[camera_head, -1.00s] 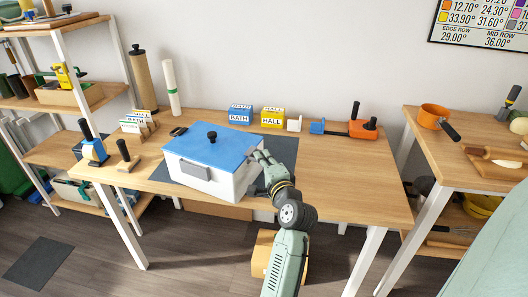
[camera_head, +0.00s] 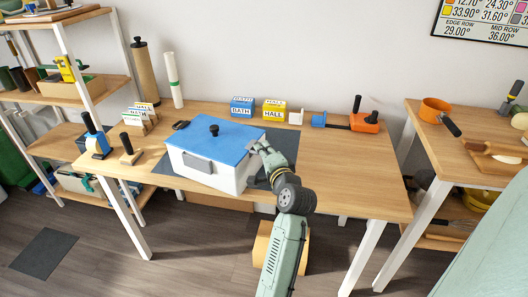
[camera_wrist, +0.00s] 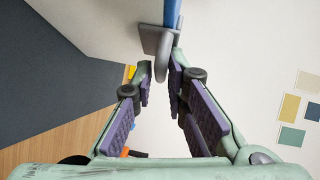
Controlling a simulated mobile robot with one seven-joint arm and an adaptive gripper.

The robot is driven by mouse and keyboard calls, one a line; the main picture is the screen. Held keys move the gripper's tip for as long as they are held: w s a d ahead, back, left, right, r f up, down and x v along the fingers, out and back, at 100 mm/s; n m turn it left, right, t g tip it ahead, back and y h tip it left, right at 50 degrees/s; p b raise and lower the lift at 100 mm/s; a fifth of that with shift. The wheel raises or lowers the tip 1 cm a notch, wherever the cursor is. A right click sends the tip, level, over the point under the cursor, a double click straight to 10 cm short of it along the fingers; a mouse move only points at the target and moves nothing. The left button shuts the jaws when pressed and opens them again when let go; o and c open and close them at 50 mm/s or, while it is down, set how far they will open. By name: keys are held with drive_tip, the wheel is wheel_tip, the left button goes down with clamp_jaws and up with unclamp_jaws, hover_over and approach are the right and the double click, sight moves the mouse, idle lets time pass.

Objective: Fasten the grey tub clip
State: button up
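A white tub (camera_head: 208,174) with a blue lid (camera_head: 225,140) and black knob stands on a dark mat on the table. One grey clip (camera_head: 198,163) shows on its front face. Another grey clip (camera_wrist: 155,42) is on the tub's side in the wrist view, with a rounded lever hanging from its plate beside the blue lid edge. My gripper (camera_head: 258,147) is at the tub's right side, near the lid edge. In the wrist view my gripper (camera_wrist: 160,82) is open, and the lever's end lies between its fingertips. I cannot tell whether either finger touches it.
A dark mat (camera_head: 283,143) extends right of the tub. Blue and yellow labelled boxes (camera_head: 273,112) and an orange tool (camera_head: 364,121) stand along the back. Stamp-like tools (camera_head: 129,153) stand at the left. The table's right part is clear.

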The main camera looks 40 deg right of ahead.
drive_tip(key=shift+o, duration=1.2)
drive_tip(key=v, duration=1.2)
drive_tip(key=shift+a, duration=0.1)
